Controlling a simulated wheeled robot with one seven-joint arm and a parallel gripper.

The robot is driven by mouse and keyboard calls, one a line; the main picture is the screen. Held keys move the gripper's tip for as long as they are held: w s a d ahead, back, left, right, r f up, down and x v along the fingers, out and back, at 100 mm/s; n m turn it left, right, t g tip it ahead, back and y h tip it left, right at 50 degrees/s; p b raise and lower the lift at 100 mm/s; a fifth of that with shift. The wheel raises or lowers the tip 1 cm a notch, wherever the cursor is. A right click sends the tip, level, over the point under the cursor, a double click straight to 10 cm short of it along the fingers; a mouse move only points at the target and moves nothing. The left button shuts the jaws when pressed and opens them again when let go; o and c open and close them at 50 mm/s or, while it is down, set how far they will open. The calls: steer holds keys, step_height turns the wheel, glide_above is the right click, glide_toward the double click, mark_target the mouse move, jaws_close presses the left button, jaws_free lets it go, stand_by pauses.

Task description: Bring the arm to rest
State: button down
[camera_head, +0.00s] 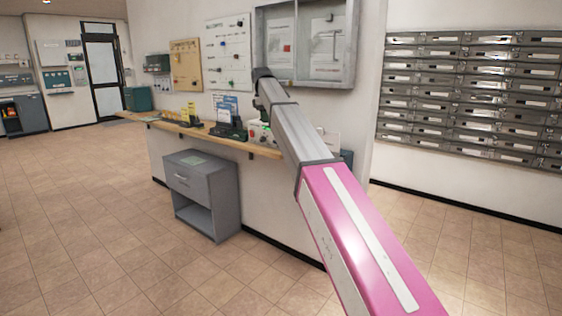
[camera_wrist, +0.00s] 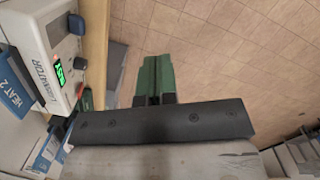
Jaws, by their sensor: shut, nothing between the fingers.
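My arm reaches from the lower right of the head view up over the counter, with a pink link and a grey link raised at a slant. My gripper (camera_wrist: 158,60) shows in the wrist view as two green fingers held together beyond a dark mounting bar. It is shut and empty. In the head view I cannot make out the fingers. The wrist view shows the fingers beside the wooden counter edge (camera_wrist: 95,48), with floor behind them.
A white laminator (camera_wrist: 42,45) with a green display stands left of the fingers. The wooden counter (camera_head: 262,150) carries several desk items. A grey cabinet (camera_head: 203,205) stands below it. A glass-fronted case (camera_head: 305,45) and mailboxes (camera_head: 470,95) are on the walls. The tiled floor (camera_head: 90,215) at left is clear.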

steer(key=s+d+f+m, duration=0.2)
steer(key=s+d+f, duration=0.25)
steer(key=f, duration=0.55)
steer(key=s+d+f+m, duration=0.3)
steer(key=s+d+f, duration=0.15)
steer(key=f, duration=0.65)
steer(key=s+d+f+m, duration=0.2)
steer(key=s+d+f, duration=0.25)
steer(key=f, duration=0.55)
steer(key=s+d+f+m, duration=0.4)
steer(key=s+d+f, duration=0.2)
steer(key=s+f, duration=0.4)
steer(key=s+d+f+m+y, duration=0.1)
steer(key=s+d+f+m, duration=0.4)
steer(key=s+f, duration=0.4)
steer(key=s+d, duration=0.1)
steer(key=s, duration=0.4)
steer(key=shift+f, duration=0.35)
